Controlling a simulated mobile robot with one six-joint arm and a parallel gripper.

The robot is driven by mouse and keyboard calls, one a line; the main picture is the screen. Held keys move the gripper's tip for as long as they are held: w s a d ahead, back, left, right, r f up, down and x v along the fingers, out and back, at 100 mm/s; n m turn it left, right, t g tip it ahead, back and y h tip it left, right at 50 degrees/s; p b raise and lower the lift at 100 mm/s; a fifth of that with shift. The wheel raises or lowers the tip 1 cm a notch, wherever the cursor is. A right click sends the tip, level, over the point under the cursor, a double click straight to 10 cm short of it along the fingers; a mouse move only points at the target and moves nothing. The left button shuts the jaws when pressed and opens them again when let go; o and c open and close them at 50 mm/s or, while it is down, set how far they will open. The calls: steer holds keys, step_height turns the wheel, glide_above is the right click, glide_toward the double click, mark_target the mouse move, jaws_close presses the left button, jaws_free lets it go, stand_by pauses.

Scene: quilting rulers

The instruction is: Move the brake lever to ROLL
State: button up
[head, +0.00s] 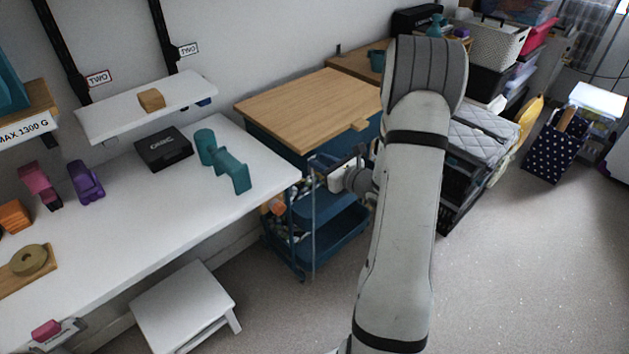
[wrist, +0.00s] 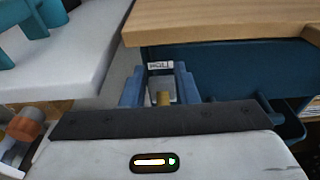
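In the wrist view a small brass-coloured lever or peg (wrist: 163,98) stands between two blue upright parts, just past the dark bar of my gripper. A white label (wrist: 160,66) with dark letters sits behind it; I cannot read it surely. In the head view the blue trolley (head: 335,230) stands below the wooden top, and my gripper (head: 342,176) is at its upper front edge. My arm covers part of the trolley. The brake lever is too small to make out in the head view.
The wooden worktop (head: 310,105) lies close behind and above my gripper. A white table (head: 120,230) with teal shapes (head: 225,160) is at left, a white stool (head: 185,305) below. Black crates (head: 460,190) stand right of my arm. The carpet at right is clear.

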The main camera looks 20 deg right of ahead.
steer(key=v, duration=0.7)
stand_by(0.3)
stand_by(0.3)
steer(key=s+a+r+n+g+y+p, duration=0.2)
steer(key=s+a+r+n+g+p, duration=0.1)
steer(key=s+a+r+n+g, duration=0.25)
steer(key=s+a+r+n+g+y+p, duration=0.1)
steer(key=s+a+r+n+g+p, duration=0.1)
steer(key=a+r+n, duration=0.5)
steer(key=s+a+r+n+g+y+p, duration=0.25)
steer(key=a+n+g, duration=0.2)
steer(key=a, duration=0.45)
steer(key=s+d+r+n+h+p, duration=0.3)
steer(key=s+r+n+h+p, duration=0.5)
steer(key=s+r+n+h, duration=0.3)
steer(key=n, duration=0.4)
steer(key=shift+s+g, duration=0.15)
steer(key=shift+g, duration=0.15)
